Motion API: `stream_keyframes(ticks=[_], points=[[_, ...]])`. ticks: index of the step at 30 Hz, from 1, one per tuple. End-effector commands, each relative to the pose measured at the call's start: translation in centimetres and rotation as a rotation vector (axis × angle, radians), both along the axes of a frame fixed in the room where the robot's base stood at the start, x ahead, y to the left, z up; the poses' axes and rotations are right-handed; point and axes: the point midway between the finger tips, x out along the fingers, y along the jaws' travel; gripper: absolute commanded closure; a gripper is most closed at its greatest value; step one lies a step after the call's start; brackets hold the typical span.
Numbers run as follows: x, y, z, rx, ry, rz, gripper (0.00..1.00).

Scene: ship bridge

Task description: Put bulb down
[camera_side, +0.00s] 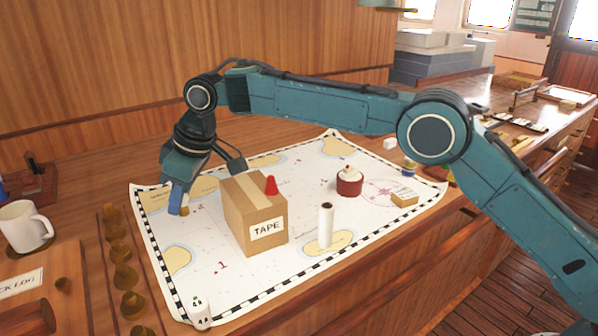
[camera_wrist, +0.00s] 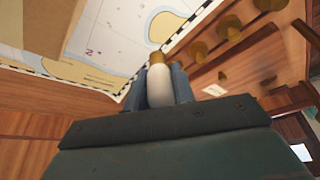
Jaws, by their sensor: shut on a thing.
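The bulb (camera_wrist: 159,88) is held between the fingers of my gripper (camera_wrist: 162,86) in the wrist view. It has a white glass body and a brass-coloured cap that points away from the palm, toward the chart. In the side view my gripper (camera_side: 178,200) is over the left part of the chart (camera_side: 200,282), left of the tape box. Only a small brassy bit of the bulb (camera_side: 184,211) shows there at the fingertips. The fingers hide the rest. I cannot tell whether the cap touches the chart.
A cardboard box marked TAPE (camera_side: 254,214) stands close right of my gripper, with a red cone (camera_side: 271,185) by it. A mug (camera_side: 24,228) and several brass knobs (camera_side: 124,276) are left.

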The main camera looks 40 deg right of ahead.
Motion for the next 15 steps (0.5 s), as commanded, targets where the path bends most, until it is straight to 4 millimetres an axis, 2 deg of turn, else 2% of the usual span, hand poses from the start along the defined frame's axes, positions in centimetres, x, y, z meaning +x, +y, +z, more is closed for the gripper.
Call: stream_keyframes(ticks=[6,15], points=[[2.7,-6.0,0.8,0.0,0.001,-0.171,0.96],[5.4,-14.4,1.7,0.0,0.0,-0.399,0.96]])
